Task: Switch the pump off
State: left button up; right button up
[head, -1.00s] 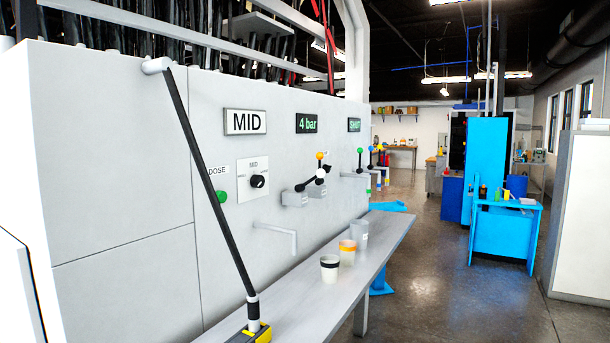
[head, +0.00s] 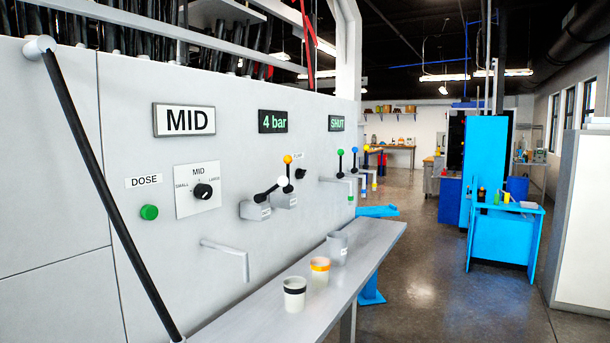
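A small black knob (head: 301,173) sits on the pale machine panel (head: 215,110), under a small label that seems to read PUMP. Its exact setting is too small to tell. To its left are levers with a white ball (head: 283,181) and an orange ball (head: 287,159) on grey bases. Above them a display (head: 273,121) reads 4 bar, and another display (head: 337,123) reads SHUT. Neither of my grippers is in view.
A grey shelf (head: 260,312) along the panel holds several cups. A green DOSE button (head: 149,212), a black MID dial (head: 203,191) and a spout (head: 226,252) are nearer. A black pole (head: 110,200) crosses the left. Open floor (head: 430,270) lies right.

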aim_at(300, 173)
jog(key=i+l, duration=0.4)
jog(key=l, duration=0.2)
jog(key=i+l+z, duration=0.1)
jog(key=i+l, duration=0.3)
jog(key=l, duration=0.2)
jog(key=i+l, duration=0.4)
jog(key=l, duration=0.15)
jog(key=i+l+z, duration=0.1)
jog(key=i+l, duration=0.3)
jog(key=l, duration=0.15)
